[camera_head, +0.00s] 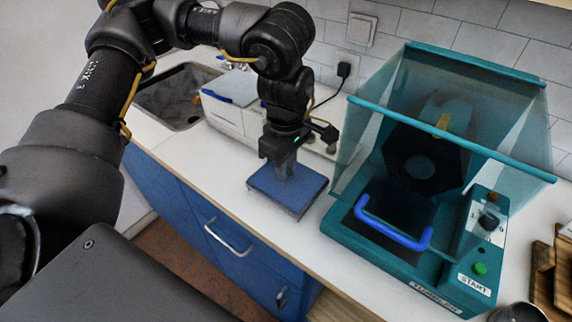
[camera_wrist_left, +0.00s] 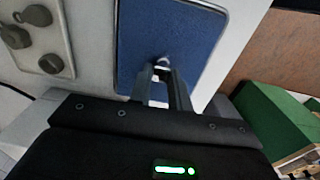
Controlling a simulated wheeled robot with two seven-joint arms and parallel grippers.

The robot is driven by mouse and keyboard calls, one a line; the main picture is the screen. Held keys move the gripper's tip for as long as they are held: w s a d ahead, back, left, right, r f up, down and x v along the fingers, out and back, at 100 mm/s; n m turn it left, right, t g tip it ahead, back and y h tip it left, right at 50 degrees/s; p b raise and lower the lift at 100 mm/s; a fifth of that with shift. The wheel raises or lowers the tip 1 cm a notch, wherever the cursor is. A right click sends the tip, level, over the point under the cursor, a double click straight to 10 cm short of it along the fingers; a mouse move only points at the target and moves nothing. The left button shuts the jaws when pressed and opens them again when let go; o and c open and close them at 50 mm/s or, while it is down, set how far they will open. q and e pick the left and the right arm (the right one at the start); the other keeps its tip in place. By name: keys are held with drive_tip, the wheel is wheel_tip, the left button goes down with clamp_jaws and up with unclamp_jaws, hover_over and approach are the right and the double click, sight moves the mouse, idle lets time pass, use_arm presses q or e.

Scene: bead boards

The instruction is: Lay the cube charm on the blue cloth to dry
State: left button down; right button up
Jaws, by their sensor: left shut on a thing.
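The blue cloth (camera_head: 306,187) lies flat on the white counter, on a thin pale-edged base, left of the teal machine. In the left wrist view the cloth (camera_wrist_left: 150,30) fills the upper middle. My left gripper (camera_head: 284,177) points down over the cloth, with its fingertips at or just above it. In the wrist view my left gripper (camera_wrist_left: 162,72) is shut on a small shiny piece, the cube charm (camera_wrist_left: 162,62), mostly hidden between the fingers. I cannot tell whether the charm touches the cloth. My right gripper is not in view.
A teal machine (camera_head: 350,240) with a clear hood and blue handle stands right of the cloth. A white box (camera_head: 225,118) and a sink (camera_head: 180,95) are behind, left. The counter's front edge runs close to the cloth. Wooden pieces (camera_head: 543,275) stand far right.

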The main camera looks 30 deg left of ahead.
use_arm(q)
drive_tip(key=shift+s, duration=0.1)
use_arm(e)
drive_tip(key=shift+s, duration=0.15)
use_arm(q)
drive_tip(key=shift+f, duration=0.1)
drive_tip(key=c, duration=1.3)
unclamp_jaws()
drive_tip(key=shift+f, duration=0.1)
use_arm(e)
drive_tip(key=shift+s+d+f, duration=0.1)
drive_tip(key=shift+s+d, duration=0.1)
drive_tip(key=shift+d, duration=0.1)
use_arm(q)
drive_tip(key=shift+r, duration=0.3)
wheel_tip(320, 180, up, 12)
drive_tip(key=shift+p, duration=0.4)
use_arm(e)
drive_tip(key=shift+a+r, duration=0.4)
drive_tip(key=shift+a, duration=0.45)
use_arm(q)
drive_tip(key=shift+f, duration=0.1)
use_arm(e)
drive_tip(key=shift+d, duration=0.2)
